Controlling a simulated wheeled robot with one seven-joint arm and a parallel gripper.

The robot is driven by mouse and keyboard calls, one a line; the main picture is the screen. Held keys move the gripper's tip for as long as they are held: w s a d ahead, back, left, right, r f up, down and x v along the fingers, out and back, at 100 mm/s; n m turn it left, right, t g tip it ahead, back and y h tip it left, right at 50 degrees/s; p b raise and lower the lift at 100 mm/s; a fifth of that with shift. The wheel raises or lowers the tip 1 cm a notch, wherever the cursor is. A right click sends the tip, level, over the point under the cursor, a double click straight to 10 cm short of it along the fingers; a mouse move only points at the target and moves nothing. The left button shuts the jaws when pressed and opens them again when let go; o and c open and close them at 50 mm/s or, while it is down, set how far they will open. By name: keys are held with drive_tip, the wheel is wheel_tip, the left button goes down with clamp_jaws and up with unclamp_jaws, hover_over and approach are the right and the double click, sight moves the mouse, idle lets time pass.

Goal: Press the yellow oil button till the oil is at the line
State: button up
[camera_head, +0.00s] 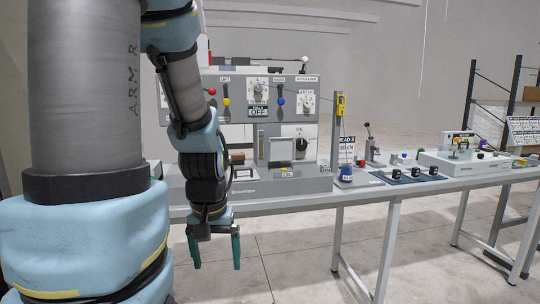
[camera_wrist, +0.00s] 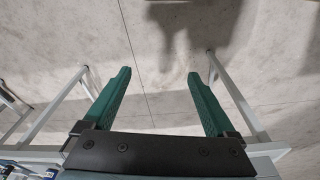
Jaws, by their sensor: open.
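The control machine (camera_head: 320,185) stands on the bench in the head view. A yellow oil button cannot be made out clearly; my arm covers part of the machine's left side. A narrow upright strip (camera_head: 261,145) stands left of a pale square panel; I cannot tell whether it shows the oil level or a line. My gripper (camera_head: 216,266) hangs in front of the bench, below its top and clear of the machine. In the wrist view its green fingers (camera_wrist: 158,73) are apart, with only floor between them.
The bench top (camera_head: 350,195) runs to the right. Bench legs (camera_head: 388,250) stand on bare floor. Levers and dials cover the machine's upper panel.

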clamp_jaws()
idle(0.5)
idle(0.9)
